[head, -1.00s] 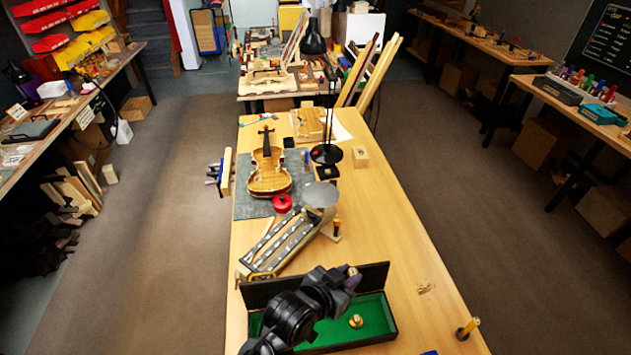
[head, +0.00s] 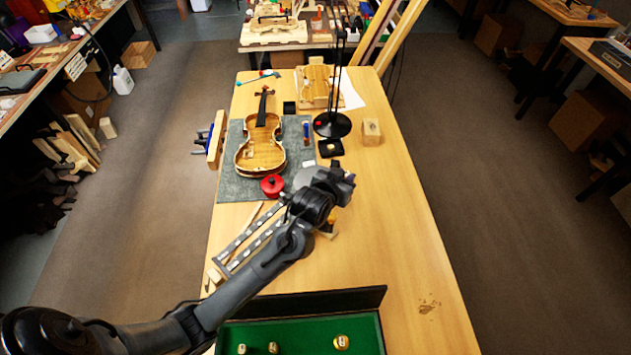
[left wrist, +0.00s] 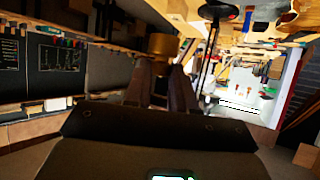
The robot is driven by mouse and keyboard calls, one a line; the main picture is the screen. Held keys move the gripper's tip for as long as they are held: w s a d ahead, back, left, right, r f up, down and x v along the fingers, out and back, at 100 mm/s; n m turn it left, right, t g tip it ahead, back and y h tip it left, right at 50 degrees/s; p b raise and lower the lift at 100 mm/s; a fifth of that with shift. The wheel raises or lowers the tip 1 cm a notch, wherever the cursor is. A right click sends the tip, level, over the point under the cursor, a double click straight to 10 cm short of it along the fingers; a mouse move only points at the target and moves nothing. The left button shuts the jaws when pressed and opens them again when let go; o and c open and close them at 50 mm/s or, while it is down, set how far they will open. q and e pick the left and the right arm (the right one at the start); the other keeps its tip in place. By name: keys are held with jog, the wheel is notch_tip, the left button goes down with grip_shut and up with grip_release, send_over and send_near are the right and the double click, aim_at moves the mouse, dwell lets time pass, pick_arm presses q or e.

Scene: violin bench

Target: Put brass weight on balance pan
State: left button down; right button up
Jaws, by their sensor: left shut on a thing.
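My left gripper (head: 345,184) is shut on a brass weight, which shows as a gold cylinder between the fingers in the left wrist view (left wrist: 163,45). In the head view the gripper hides it. A round grey disc, which looks like the balance pan (head: 304,176), is partly hidden behind the gripper and wrist. I cannot tell the height of the gripper above it. Other brass weights (head: 341,342) stand in the green-lined box (head: 307,333) at the near edge of the picture. My right gripper is not in view.
A violin (head: 262,145) lies on a grey mat (head: 294,137), with a red round pot (head: 272,185) close by. A lamp with a black base (head: 332,124), a small black box (head: 330,148) and a wooden block (head: 371,132) stand beyond the gripper. The bench's right side is mostly clear.

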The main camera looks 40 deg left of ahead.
pick_arm(q)
jog(key=a+f, duration=0.2)
jog(key=a, duration=0.2)
jog(key=w+a+f, duration=0.1)
jog(key=a+f, duration=0.1)
jog(key=a, duration=0.2)
jog(key=w+a+f, duration=0.1)
jog(key=a+f, duration=0.2)
jog(key=a, duration=0.1)
jog(key=shift+s+f, duration=0.1)
jog(key=shift+f, duration=1.85)
jog(key=shift+f, duration=0.15)
jog(key=c, duration=0.9)
grip_release()
jog(key=shift+c, duration=0.2)
jog(key=shift+r, duration=0.2)
jog(key=v, duration=1.2)
jog(key=shift+p, duration=0.35)
